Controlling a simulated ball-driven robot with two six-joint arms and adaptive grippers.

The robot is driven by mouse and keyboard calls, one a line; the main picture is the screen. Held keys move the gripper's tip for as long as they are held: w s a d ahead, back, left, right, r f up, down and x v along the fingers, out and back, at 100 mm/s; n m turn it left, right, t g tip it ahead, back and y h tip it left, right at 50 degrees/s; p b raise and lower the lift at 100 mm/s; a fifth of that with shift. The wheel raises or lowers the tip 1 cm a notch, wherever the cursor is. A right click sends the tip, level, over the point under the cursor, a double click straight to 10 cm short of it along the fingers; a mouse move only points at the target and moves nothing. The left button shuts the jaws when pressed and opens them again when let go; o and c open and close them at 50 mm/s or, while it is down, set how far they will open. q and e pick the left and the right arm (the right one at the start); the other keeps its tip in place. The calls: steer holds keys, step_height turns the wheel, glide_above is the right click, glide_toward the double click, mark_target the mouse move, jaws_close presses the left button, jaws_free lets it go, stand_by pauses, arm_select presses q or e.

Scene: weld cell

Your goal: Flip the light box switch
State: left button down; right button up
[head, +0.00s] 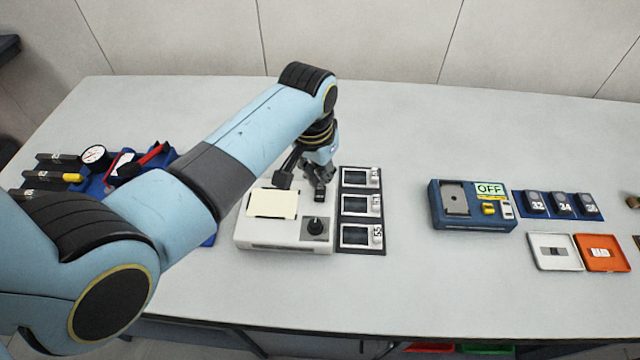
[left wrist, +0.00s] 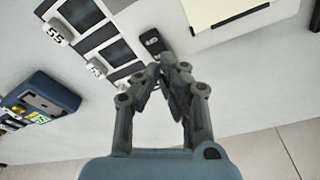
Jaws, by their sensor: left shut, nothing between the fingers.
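The light box (head: 285,233) is a white box with a cream panel (head: 273,204) and a black knob (head: 315,225) on its top, left of centre on the bench in the head view. In the left wrist view its panel (left wrist: 225,10) shows at the top edge. A small dark switch (left wrist: 153,42) sits at the box's corner beside the dark-framed cards. My left gripper (head: 319,190) is shut and empty, pointing down at the box's back right corner. In the left wrist view its fingertips (left wrist: 172,62) appear close to the switch; contact cannot be told. The switch is mostly hidden in the head view.
Dark-framed numbered cards (head: 361,206) lie close to the right of the light box. A blue device marked OFF (head: 473,206) stands further right, near numbered blocks (head: 562,204) and white and orange trays (head: 603,253). Tools lie in a blue tray (head: 90,184) at left. The bench behind is clear.

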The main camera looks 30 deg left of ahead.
mark_target(320, 189)
arm_select(q)
steer(key=shift+r, duration=2.3)
